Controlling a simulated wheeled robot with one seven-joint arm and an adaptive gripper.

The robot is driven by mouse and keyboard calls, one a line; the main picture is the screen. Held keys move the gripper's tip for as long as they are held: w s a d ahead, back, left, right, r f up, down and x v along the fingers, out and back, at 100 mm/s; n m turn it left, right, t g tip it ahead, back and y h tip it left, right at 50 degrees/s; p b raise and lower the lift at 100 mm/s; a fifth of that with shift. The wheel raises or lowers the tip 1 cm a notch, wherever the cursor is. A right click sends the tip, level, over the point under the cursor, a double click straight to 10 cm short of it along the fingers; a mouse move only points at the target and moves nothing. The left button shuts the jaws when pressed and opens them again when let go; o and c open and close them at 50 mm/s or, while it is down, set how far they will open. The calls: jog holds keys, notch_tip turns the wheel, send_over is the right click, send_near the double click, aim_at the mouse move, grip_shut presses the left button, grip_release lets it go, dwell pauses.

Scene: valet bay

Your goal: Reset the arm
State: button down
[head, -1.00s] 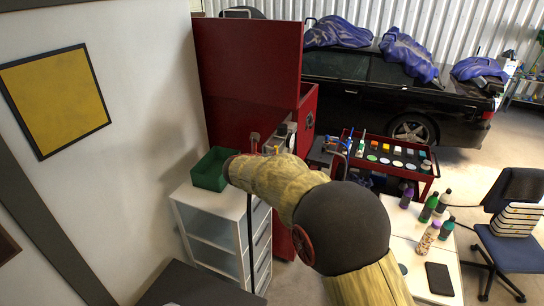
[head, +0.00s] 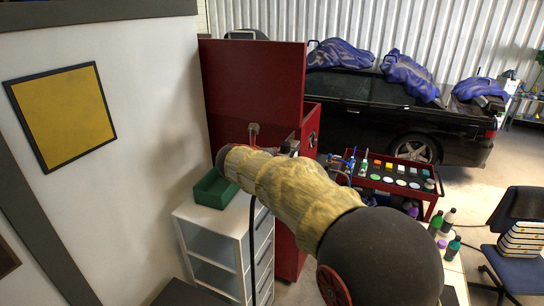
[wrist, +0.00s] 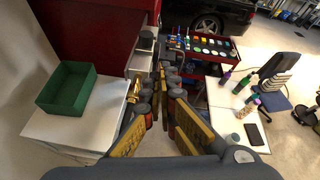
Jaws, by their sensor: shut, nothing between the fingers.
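My gripper (wrist: 166,78) shows in the wrist view with its yellow-and-dark fingers closed together at the tips and nothing between them. It points out over the floor between a white drawer unit and a red tool cart. In the head view my yellow arm with its dark round joint reaches from lower right toward the drawer unit, and the gripper itself is hidden there.
The white drawer unit (head: 190,213) bears a green box (head: 212,190). A red cabinet (head: 252,85) stands behind it. The red cart (head: 425,212) holds colored jars. A white table (wrist: 222,117) bears several bottles. A blue chair (head: 512,258) and black car (head: 375,115) are at right.

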jog(key=s+d+f+m+g+y+b, duration=0.1)
jog(key=s+d+f+m+b, duration=0.7)
jog(key=s, duration=0.8)
jog(key=s+d+f+m+g+y+b, duration=0.1)
jog(key=s+d+f+m+g+b, duration=0.2)
jog(key=s+d+f+m+b, duration=0.5)
jog(key=s+d+f+m+g+y+b, duration=0.1)
jog(key=s+d+f+m+b, duration=0.7)
jog(key=s+f+m, duration=1)
jog(key=shift+s+d+f+g+y+b, duration=0.15)
jog(key=shift+s+f+g+y+b, duration=0.5)
jog(key=shift+s+b, duration=2.15)
jog(key=shift+s+f+g+h+p, duration=0.25)
jog(key=shift+s+p, duration=0.5)
